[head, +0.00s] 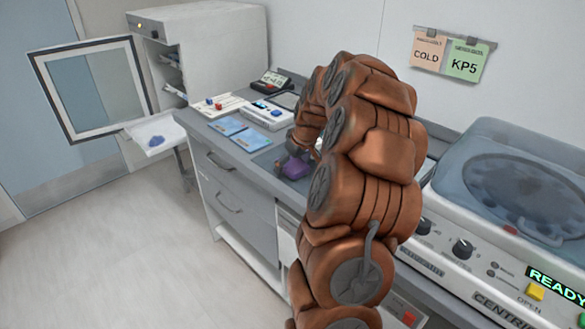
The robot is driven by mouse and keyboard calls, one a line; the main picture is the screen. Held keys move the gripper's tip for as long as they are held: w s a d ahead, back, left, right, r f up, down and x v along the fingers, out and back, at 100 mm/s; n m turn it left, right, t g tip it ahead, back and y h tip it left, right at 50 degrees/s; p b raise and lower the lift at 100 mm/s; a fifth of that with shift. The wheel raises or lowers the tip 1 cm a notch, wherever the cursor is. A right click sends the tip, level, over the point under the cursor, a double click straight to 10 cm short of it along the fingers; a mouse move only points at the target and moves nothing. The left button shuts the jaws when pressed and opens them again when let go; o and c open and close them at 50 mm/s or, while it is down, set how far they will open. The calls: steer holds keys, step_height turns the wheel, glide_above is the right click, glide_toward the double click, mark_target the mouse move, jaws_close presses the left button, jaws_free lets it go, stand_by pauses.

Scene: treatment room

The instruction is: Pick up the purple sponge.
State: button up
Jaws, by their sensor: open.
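The purple sponge (295,168) lies on the grey counter (262,160), near its front edge in the middle of the head view. My gripper (303,155) is open and points down right at the sponge, with its fingers close above or beside it. My copper-coloured arm hides the right side of the sponge and part of the gripper. I cannot tell whether the fingers touch the sponge.
Blue packets (228,126) and a white device (266,115) sit behind the sponge. A large centrifuge (470,260) stands on the right. The floor at left is clear.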

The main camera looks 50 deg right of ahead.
mark_target(292, 163)
steer(key=shift+c, duration=0.2)
steer(key=c, duration=0.8)
steer(key=shift+o, duration=0.2)
steer(key=shift+r+p, duration=0.35)
steer(key=shift+p, duration=0.25)
steer(key=shift+r+b, duration=0.25)
steer(key=shift+b, duration=0.15)
step_height(292, 163, up, 2)
steer(key=shift+r+b, duration=0.15)
steer(key=shift+b, duration=0.2)
steer(key=shift+s+a+r, duration=0.1)
steer(key=shift+s+r, duration=0.05)
steer(key=shift+r, duration=0.05)
steer(key=s+a+b, duration=0.1)
steer(key=s+a, duration=0.1)
steer(key=s, duration=0.2)
steer(key=s+a+r+b, duration=0.1)
steer(key=s+a, duration=0.2)
steer(key=s, duration=0.2)
steer(key=s+a+b, duration=0.1)
steer(key=s+a, duration=0.2)
steer(key=s, duration=0.1)
steer(key=shift+s+a+r, duration=0.1)
steer(key=shift+s+r, duration=0.1)
steer(key=shift+r, duration=0.05)
